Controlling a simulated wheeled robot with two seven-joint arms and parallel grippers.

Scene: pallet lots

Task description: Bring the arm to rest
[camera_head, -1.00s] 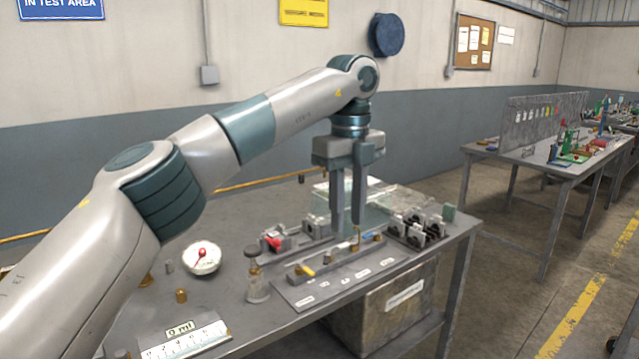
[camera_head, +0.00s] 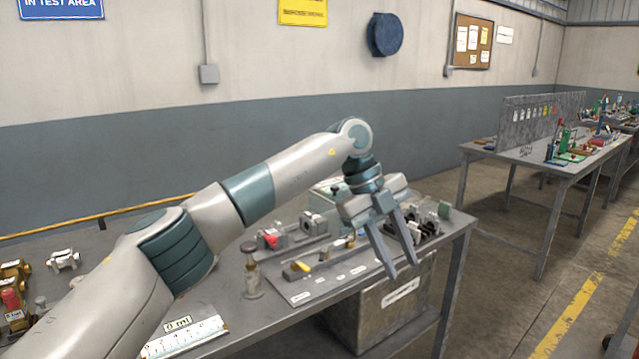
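My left arm comes in from the left across the grey workbench (camera_head: 235,335). My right gripper is not in view.
A box (camera_head: 375,308) sits below the bench. Brass fittings (camera_head: 14,280) lie at far left. A second table (camera_head: 540,157) stands right.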

